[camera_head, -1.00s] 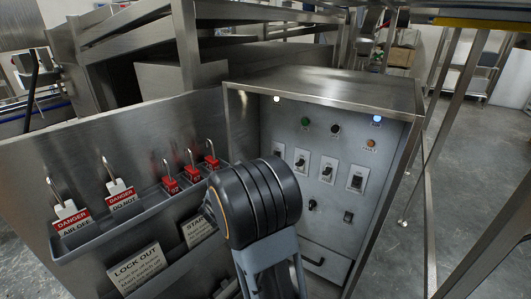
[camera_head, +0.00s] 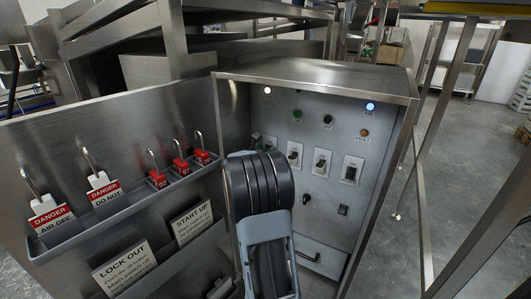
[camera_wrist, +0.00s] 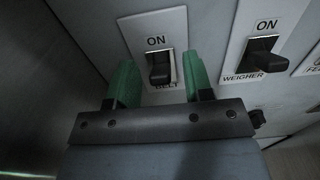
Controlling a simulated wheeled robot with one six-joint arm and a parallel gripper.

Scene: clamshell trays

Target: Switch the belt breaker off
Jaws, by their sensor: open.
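The belt breaker (camera_wrist: 159,66) is a black toggle in a white plate marked ON above it. Its BELT label is partly hidden by my gripper. My gripper (camera_wrist: 159,75) is open, with one green finger on each side of the plate's lower part and the toggle between them in the picture. I cannot tell whether a finger touches it, or which way the toggle is thrown. In the head view my arm mostly hides the leftmost breaker of the row, and my gripper is hardly visible there.
The weigher breaker (camera_wrist: 265,60) sits close to the right. The steel cabinet (camera_head: 320,70) has side walls around the panel, lamps above and a handle below. A rack with red padlocks (camera_head: 157,180) and white danger tags stands at the left.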

